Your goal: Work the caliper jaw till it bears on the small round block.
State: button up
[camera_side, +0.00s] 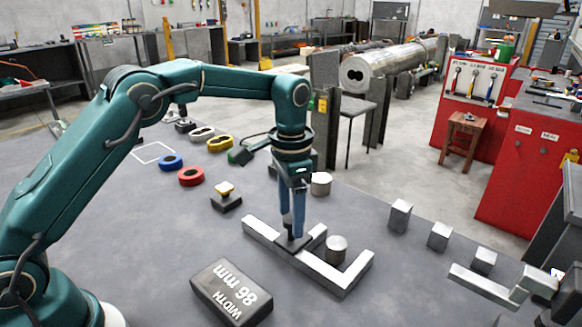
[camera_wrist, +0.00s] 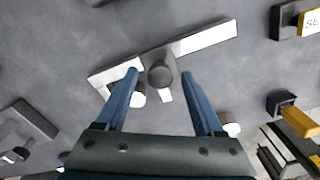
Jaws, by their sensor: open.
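The silver caliper (camera_side: 325,273) lies on the grey table, with its fixed jaw (camera_side: 357,268) at the right end. Its sliding jaw (camera_side: 316,233) carries a dark knob (camera_wrist: 160,74). The small round block (camera_side: 336,250) stands upright between the jaws; in the wrist view (camera_wrist: 138,98) my left finger partly covers it. I cannot tell whether the sliding jaw touches it. My gripper (camera_side: 292,232) points down over the sliding jaw. In the wrist view my gripper (camera_wrist: 160,78) is open, one finger on each side of the knob, with room between.
A dark display (camera_side: 231,292) reading "WIDTH 86 mm" lies in front of the caliper. Another round block (camera_side: 321,184) stands behind my gripper. Metal blocks (camera_side: 439,236) stand to the right. A yellow-topped button (camera_side: 225,195) and coloured rings (camera_side: 191,176) lie to the left.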

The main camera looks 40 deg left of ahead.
grip_shut()
jog(key=shift+d, duration=2.45)
grip_release()
jog(key=shift+r, duration=0.15)
jog(key=shift+r, duration=2.45)
